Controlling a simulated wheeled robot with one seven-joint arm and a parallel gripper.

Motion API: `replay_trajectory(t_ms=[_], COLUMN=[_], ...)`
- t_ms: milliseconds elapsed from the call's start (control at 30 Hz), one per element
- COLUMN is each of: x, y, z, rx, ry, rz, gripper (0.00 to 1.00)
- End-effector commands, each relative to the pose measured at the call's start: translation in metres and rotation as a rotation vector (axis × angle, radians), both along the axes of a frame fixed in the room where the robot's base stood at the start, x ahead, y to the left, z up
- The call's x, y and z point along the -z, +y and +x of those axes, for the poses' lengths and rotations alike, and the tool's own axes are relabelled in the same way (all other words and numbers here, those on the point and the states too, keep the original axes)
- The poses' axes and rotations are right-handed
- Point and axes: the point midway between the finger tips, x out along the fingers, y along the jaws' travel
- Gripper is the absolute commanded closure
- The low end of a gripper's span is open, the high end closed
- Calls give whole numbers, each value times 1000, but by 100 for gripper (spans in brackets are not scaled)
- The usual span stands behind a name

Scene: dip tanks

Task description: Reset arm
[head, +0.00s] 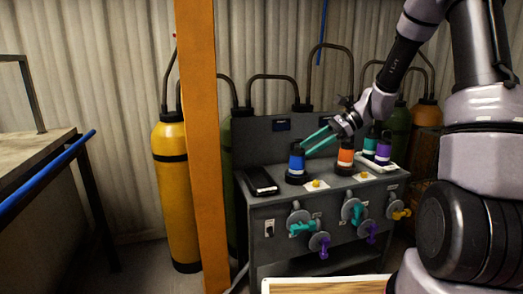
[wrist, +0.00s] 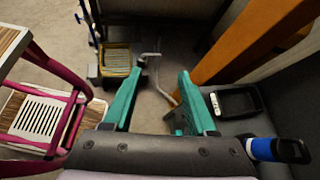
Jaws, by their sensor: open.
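My gripper (head: 305,148) is above the grey bench, its teal fingers pointing left, close above and beside the blue canister (head: 296,163) in the head view. In the wrist view the two fingers of my gripper (wrist: 160,72) are apart, with only floor and distant things between them. The blue canister (wrist: 272,149) shows at the lower right of the wrist view, outside the fingers. My arm comes in from the right of the head view.
The grey bench (head: 285,215) carries a black tray (head: 260,181), an orange canister (head: 345,157), and teal and purple canisters at its right. Valve handles stick out from its front. An orange post (head: 204,130) stands left of it, beside a yellow cylinder (head: 176,200).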

Motion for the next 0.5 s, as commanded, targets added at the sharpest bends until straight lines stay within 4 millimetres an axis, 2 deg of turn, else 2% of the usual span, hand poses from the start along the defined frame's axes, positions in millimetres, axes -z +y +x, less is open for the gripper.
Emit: replay_trajectory(t_ms=[33,100,500], x=[-16,-33,-116], y=[-1,-5,-44], z=[-12,-28,-120], rx=[-45,-106,-409], ry=[-67,-152,-647], rz=[-57,-137,-578], gripper=[43,43,43])
